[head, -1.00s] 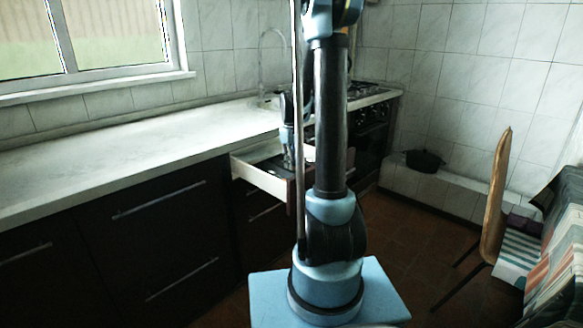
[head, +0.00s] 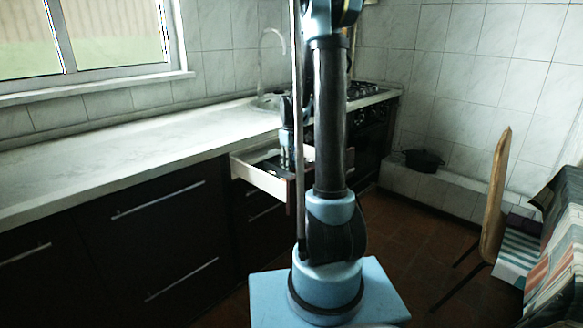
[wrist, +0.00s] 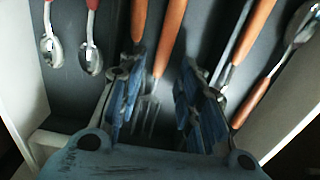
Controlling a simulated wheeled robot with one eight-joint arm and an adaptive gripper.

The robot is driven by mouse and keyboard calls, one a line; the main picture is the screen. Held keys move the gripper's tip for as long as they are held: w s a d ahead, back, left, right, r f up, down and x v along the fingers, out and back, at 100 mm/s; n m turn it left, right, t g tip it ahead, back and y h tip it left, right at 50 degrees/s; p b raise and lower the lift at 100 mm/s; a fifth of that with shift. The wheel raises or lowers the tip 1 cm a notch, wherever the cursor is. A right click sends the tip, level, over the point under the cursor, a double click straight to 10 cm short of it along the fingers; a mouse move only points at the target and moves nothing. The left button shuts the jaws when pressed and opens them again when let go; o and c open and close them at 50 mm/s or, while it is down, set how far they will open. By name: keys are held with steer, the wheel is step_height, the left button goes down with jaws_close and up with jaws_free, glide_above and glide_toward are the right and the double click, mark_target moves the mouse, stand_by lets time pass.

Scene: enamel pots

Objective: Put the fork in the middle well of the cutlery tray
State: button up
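The fork (wrist: 150,102) has a wooden handle and metal tines, and lies in the open drawer (head: 262,178). Its tines point toward my gripper's base. My gripper (wrist: 160,95) is open in the wrist view, with one blue finger on each side of the fork and gaps beside it. I cannot tell whether a finger touches it. In the head view my gripper (head: 287,160) reaches down into the drawer, partly hidden by my arm. I cannot make out the cutlery tray's separate wells.
Two red-handled spoons (wrist: 91,58) lie to the left. Other wooden-handled cutlery (wrist: 240,45) lies close to the right finger, with another spoon (wrist: 302,25) farther right. Pale walls (wrist: 18,85) bound the space. The counter (head: 110,150) stands beside the drawer.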

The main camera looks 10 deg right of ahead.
step_height(320, 180, up, 11)
steer(key=shift+r, duration=0.2)
stand_by(0.3)
steer(key=shift+s, duration=0.1)
